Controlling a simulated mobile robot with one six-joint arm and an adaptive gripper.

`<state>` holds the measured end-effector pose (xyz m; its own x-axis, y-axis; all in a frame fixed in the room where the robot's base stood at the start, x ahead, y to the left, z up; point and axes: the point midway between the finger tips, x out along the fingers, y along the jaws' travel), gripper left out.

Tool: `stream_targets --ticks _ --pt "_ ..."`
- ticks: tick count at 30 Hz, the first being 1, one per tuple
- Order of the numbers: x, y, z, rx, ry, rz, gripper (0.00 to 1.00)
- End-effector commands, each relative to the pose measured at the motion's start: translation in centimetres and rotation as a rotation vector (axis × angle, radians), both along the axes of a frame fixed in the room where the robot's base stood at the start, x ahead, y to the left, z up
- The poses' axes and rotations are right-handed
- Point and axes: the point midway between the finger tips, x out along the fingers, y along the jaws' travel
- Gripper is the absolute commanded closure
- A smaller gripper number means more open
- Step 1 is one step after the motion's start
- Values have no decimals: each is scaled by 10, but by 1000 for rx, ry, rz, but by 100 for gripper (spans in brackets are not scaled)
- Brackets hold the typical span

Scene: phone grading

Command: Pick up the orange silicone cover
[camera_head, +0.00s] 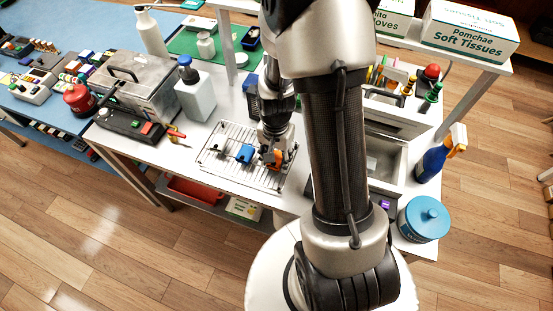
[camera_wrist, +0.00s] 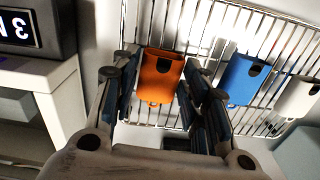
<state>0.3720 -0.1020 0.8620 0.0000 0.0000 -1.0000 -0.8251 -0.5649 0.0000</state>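The orange silicone cover (camera_wrist: 160,72) lies on a wire rack (camera_wrist: 215,22) in the wrist view, with a cutout near its top edge. In the head view the orange cover (camera_head: 277,167) is partly hidden by my gripper (camera_head: 272,154). In the wrist view my gripper (camera_wrist: 158,92) has its fingers apart, one on each side of the orange cover. Small gaps seem to show between fingers and cover. A blue cover (camera_wrist: 242,79) lies to its right on the rack, and a white cover (camera_wrist: 299,97) lies farther right.
The rack sits on a white table (camera_head: 190,150). A white bottle (camera_head: 193,95) and a metal box (camera_head: 140,82) stand to its left. A metal bin (camera_head: 383,160) is to the right, beyond my arm. A dark device with a display (camera_wrist: 22,30) is at the wrist view's upper left.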

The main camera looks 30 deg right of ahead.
Motion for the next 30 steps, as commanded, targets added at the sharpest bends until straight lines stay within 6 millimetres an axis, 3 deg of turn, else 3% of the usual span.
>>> stream_targets --ticks 9,20,26,30 --pt "0 0 0 0 0 0 82" --pt "0 0 6 0 -1 0 82" --pt "1 0 34 -1 -4 0 82" --pt "1 0 69 -2 -6 0 82"
